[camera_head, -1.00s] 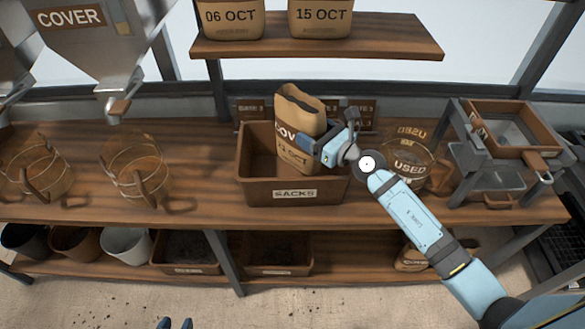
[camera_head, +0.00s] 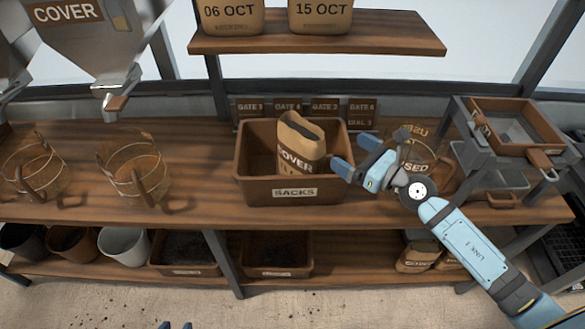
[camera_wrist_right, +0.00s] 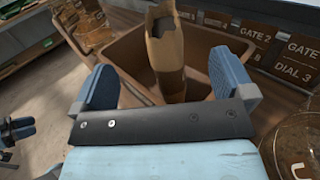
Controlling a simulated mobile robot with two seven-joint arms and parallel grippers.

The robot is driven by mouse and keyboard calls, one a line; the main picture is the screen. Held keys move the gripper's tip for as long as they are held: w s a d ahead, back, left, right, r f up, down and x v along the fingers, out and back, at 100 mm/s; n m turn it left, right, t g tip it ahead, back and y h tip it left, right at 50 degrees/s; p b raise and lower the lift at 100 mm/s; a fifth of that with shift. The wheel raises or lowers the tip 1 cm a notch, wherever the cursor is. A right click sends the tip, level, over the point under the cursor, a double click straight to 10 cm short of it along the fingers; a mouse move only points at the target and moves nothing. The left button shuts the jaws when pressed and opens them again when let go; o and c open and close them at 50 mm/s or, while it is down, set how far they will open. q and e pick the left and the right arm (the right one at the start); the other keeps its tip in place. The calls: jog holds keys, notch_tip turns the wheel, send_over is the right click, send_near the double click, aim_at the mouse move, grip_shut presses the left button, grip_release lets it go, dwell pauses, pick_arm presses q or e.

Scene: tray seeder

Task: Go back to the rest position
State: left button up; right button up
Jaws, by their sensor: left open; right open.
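My right gripper (camera_head: 352,157) is open and empty, just right of the brown SACKS bin (camera_head: 250,187) in the head view. In the right wrist view its two blue fingers (camera_wrist_right: 165,85) are spread apart. A paper COVER sack (camera_head: 299,142) stands inside the bin, leaning a little, apart from the fingers; it also shows in the wrist view (camera_wrist_right: 166,50).
A clear USED container (camera_head: 425,165) stands behind my right gripper. A sieve on a grey stand (camera_head: 475,135) is at the right. Gate cards (camera_head: 325,108) stand behind the bin. Glass buckets (camera_head: 135,172) and a hopper (camera_head: 85,50) are at the left. A shelf (camera_head: 390,45) with sacks hangs above.

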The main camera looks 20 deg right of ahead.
jog(key=shift+v, duration=1.15)
jog(key=s+a+f+n+g+h+p, duration=0.2)
jog(key=s+f+n, duration=0.6)
jog(key=n, duration=0.8)
jog(key=s+a+f+n+g+h+p, duration=0.2)
jog(key=s+a+f+n+h+p, duration=0.2)
jog(key=n, duration=1.2)
jog(key=s+a+f+p, duration=0.1)
jog(key=s+a+f, duration=0.2)
jog(key=s, duration=0.3)
jog(key=shift+s+f+n+g, duration=0.3)
jog(key=shift+s+f+n, duration=0.1)
